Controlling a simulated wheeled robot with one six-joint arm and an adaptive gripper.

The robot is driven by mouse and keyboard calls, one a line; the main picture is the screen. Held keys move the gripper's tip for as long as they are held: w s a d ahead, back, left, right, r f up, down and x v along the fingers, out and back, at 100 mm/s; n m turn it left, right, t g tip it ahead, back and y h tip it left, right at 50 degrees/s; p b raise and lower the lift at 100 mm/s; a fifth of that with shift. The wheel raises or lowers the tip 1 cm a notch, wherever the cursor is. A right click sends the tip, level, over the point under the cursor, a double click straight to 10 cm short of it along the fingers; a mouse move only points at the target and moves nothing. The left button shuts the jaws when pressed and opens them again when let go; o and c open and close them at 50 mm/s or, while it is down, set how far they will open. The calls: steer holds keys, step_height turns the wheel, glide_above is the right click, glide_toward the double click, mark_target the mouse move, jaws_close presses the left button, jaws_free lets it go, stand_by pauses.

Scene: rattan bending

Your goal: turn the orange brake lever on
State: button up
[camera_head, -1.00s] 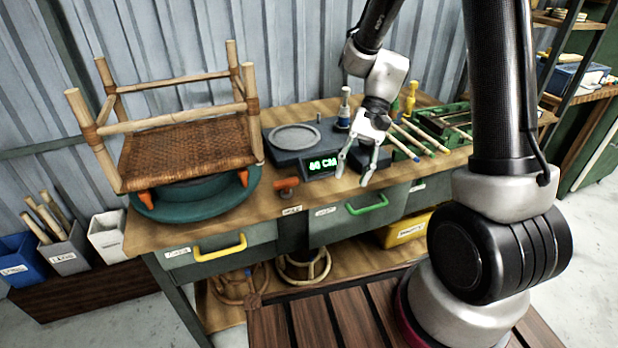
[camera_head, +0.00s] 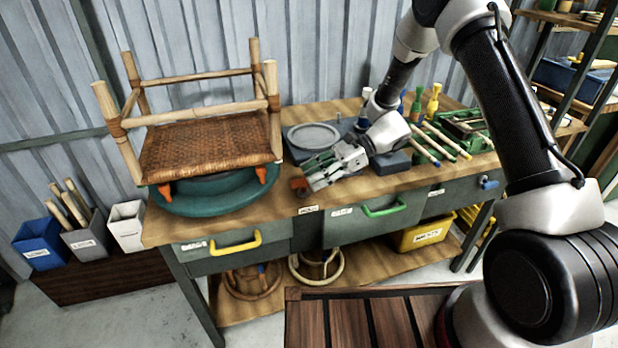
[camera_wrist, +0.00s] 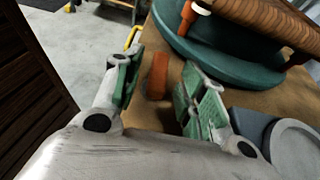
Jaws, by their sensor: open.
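The orange brake lever (camera_head: 299,187) is at the front of the wooden bench, just right of the teal turntable (camera_head: 205,200). Its far end is partly covered by my gripper in the head view. My gripper (camera_head: 309,175) is open and reaches in low from the right, its fingertips at the lever. In the wrist view the lever (camera_wrist: 157,75) shows between the two green-padded fingers, with a gap on either side. I cannot tell whether a finger touches it.
A rattan chair frame (camera_head: 207,140) stands on the turntable, held by orange clamps. A grey scale (camera_head: 313,137) sits behind my gripper. Poles (camera_head: 440,145) and a green rack (camera_head: 468,125) are to the right. Drawers with yellow (camera_head: 228,245) and green (camera_head: 385,207) handles are below.

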steer(key=shift+x, duration=1.1)
jaws_close()
